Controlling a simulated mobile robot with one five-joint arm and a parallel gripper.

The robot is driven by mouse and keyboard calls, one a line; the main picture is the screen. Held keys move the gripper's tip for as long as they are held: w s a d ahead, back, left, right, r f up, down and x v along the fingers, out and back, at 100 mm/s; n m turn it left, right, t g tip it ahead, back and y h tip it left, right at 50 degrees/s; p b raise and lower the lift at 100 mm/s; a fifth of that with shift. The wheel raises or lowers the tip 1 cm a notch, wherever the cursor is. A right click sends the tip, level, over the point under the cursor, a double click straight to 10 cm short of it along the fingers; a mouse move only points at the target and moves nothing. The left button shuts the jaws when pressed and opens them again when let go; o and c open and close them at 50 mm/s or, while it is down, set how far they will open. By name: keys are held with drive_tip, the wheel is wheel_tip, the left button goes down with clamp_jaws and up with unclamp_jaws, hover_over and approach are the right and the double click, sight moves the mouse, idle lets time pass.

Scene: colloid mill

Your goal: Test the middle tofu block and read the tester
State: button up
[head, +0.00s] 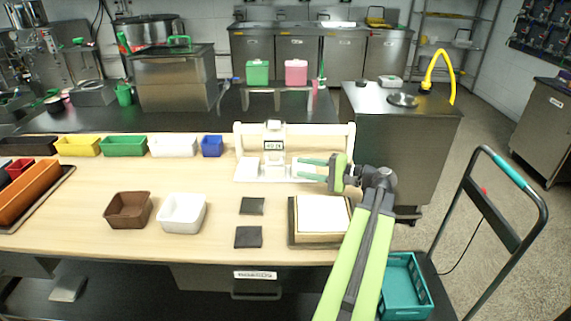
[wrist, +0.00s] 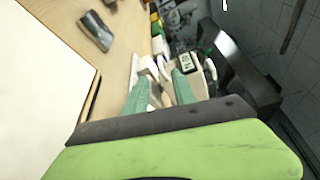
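The tester (head: 272,146) is a white frame with a small grey display at its centre, at the back of the wooden table. Its display also shows in the wrist view (wrist: 187,62), too small to read surely. Pale blocks sit low in the frame: a left one (head: 247,169) and a middle one (head: 272,173). The right part of the frame is partly covered by my gripper (head: 308,168), which points left with its green fingers apart. In the wrist view, my gripper (wrist: 161,76) shows pale surfaces between and beyond the fingers; I cannot tell whether they touch anything.
A wooden tray with a white top (head: 322,214) lies under my arm at right. Two dark squares (head: 250,222), a white bin (head: 181,212) and a brown bin (head: 129,210) stand left of it. Coloured bins, including a blue one (head: 212,146), line the back.

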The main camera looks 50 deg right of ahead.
drive_tip(key=v, duration=0.6)
drive_tip(key=shift+s, duration=0.3)
drive_tip(key=shift+d+p, duration=0.1)
drive_tip(key=shift+p, duration=0.2)
